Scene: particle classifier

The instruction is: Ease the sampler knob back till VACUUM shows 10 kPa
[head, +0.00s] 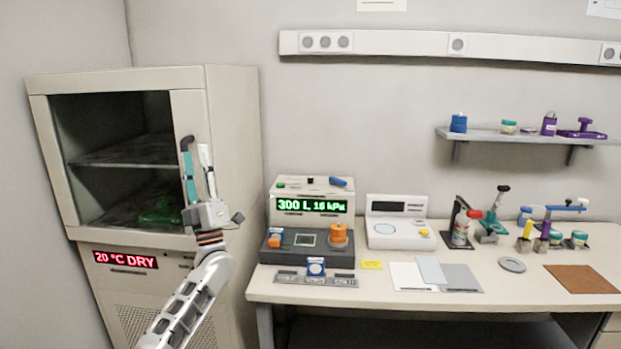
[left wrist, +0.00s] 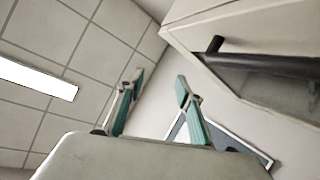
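The sampler unit (head: 310,184) stands at the left end of the desk. Its green display (head: 311,205) appears to read 300 L 16 kPa; the small labels are too fine to read. A dark base (head: 318,253) in front carries an orange knob (head: 338,233) at right and another orange part (head: 275,240) at left; I cannot tell which is the sampler knob. My left gripper (head: 196,155) points up before the cabinet, left of the desk, away from the unit. Its teal fingers (left wrist: 157,88) are apart with nothing between them. My right gripper is out of view.
The cabinet (head: 228,150) has a dark handle (head: 187,142) close to my left gripper; the handle (left wrist: 270,64) also shows in the left wrist view. A white instrument (head: 398,222) stands right of the unit. Papers lie on the desk's front (head: 410,275).

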